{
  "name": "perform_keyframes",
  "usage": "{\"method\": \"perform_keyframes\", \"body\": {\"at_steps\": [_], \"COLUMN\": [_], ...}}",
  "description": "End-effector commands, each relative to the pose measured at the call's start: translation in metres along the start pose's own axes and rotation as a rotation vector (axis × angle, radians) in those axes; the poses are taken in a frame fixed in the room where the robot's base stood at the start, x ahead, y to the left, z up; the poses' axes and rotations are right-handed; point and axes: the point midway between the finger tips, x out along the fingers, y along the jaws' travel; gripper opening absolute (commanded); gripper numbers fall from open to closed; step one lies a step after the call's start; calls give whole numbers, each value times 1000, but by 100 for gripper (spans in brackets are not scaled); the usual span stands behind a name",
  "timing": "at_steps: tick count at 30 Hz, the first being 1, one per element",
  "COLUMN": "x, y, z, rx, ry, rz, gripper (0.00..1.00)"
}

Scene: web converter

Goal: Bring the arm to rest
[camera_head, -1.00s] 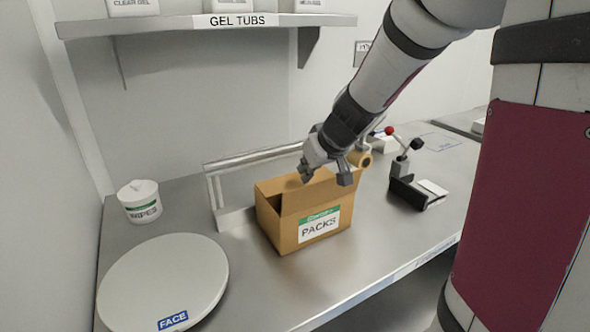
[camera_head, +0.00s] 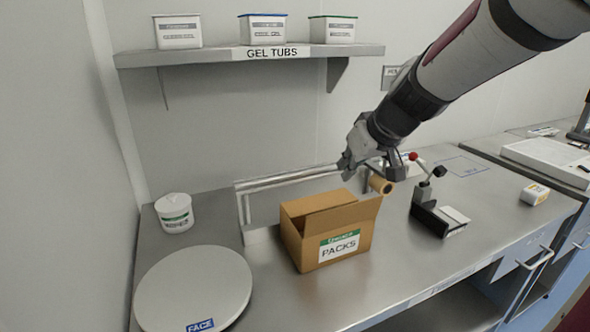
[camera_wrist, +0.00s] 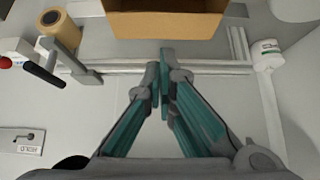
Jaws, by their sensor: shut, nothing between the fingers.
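My gripper (camera_head: 376,172) hangs from my arm above and behind the open cardboard box labelled PACKS (camera_head: 334,246), apart from it. In the wrist view its two teal-sided fingers (camera_wrist: 161,75) come together at the tips with nothing between them. The box (camera_wrist: 165,22) shows at the top of the wrist view, beyond the fingertips. The box's inside is mostly hidden by its flaps.
A shelf (camera_head: 200,55) with gel tubs is on the back wall. A metal rail (camera_head: 290,178), a brown roll (camera_head: 381,185) and a lever device (camera_head: 432,214) are near the gripper. A wipes tub (camera_head: 174,213) and round FACE disc (camera_head: 195,287) stand left.

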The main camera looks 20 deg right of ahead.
Motion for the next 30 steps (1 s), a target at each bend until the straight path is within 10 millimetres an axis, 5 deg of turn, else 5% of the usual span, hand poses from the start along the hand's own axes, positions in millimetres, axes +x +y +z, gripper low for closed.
{"method": "perform_keyframes", "body": {"at_steps": [8, 14, 21, 27, 30], "x": [-14, -41, -100, -130, -136], "y": [-2, -51, -127, -140, -140], "z": [3, 24, 109, 169, 184], "rx": [0, -9, -22, -12, -5], "ry": [-2, -44, -194, -279, -296], "rz": [-2, -64, -99, -33, -6], "gripper": [0, 0, 0, 0, 0]}}
